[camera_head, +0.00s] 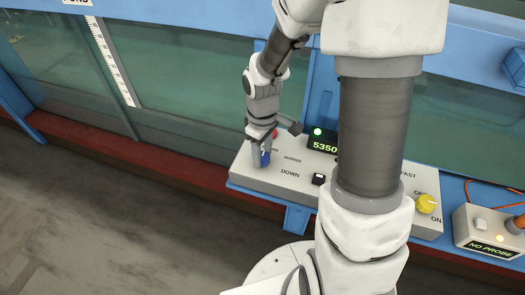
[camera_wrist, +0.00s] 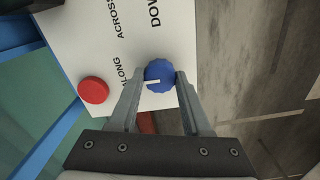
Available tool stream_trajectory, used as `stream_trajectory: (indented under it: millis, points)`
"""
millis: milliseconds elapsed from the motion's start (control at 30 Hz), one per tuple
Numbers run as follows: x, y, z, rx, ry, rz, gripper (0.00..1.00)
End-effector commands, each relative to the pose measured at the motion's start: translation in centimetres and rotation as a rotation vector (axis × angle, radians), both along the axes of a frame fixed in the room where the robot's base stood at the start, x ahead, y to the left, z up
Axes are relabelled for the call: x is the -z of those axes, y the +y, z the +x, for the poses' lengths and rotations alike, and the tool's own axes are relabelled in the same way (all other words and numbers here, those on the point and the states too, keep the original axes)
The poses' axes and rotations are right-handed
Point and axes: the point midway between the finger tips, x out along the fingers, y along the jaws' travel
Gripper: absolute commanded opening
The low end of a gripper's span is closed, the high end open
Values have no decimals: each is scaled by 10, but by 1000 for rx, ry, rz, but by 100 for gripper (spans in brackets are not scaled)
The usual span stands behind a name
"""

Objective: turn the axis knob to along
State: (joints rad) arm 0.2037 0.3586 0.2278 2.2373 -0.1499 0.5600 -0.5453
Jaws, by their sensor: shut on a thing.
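The axis knob (camera_wrist: 159,75) is blue and round with a white pointer mark. It stands on the white control panel (camera_wrist: 90,35); in the head view the knob (camera_head: 265,159) shows partly behind my gripper. My gripper (camera_head: 262,150) comes down from above onto it. In the wrist view my gripper (camera_wrist: 160,79) has one finger on each side of the knob and is shut on it. The pointer mark lies to the left, towards the ALONG label (camera_wrist: 130,76). The ACROSS label (camera_wrist: 120,25) is farther up in the wrist view.
A red button (camera_wrist: 93,90) sits close to the left finger. The panel also carries a green display (camera_head: 324,143) reading 5350, a black switch (camera_head: 318,179) and a yellow knob (camera_head: 427,203). A NO PROBE box (camera_head: 487,228) stands at right. Flume glass (camera_head: 190,85) rises behind.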

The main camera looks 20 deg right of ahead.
Motion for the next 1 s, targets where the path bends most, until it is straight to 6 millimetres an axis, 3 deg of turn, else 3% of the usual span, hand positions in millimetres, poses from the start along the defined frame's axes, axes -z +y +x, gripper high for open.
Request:
stream_trajectory:
  millis: [467,500,633,1000]
  points:
    - [-1,0,2,-16,-6,-1,0]
    - [-1,0,2,-16,-6,-1,52]
    - [-1,0,1,-15,-4,0,75]
    - [-4,0,1,-13,-3,0,78]
